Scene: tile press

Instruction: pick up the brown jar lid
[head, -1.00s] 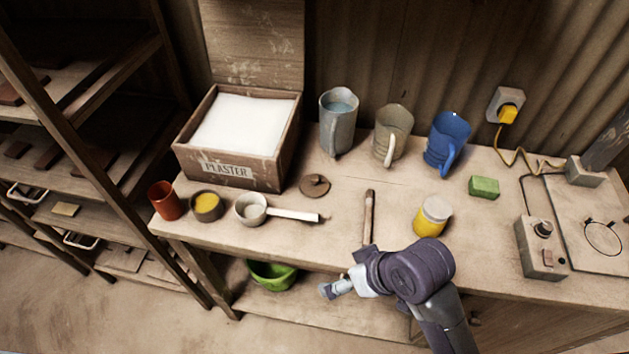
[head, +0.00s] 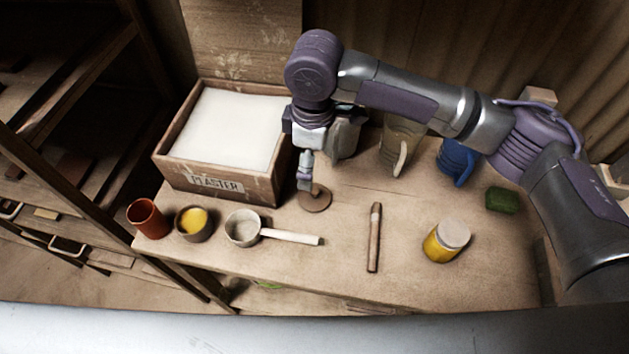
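The brown jar lid (head: 318,203) is a flat round disc lying on the workbench, just right of the plaster box's front corner. My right gripper (head: 305,186) points down over it, with its fingertips at the lid's upper left part in the head view. The fingers hide the lid's knob. They are seen nearly edge-on, so I cannot tell whether they are open or closed on the knob. My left gripper is not in view.
The plaster box (head: 173,182) stands close left of the gripper. A white ladle (head: 242,228) lies in front of the lid, and a wooden-handled tool (head: 374,238) to its right. A yellow jar (head: 446,241) stands farther right. Jugs, including a beige one (head: 402,140), stand behind.

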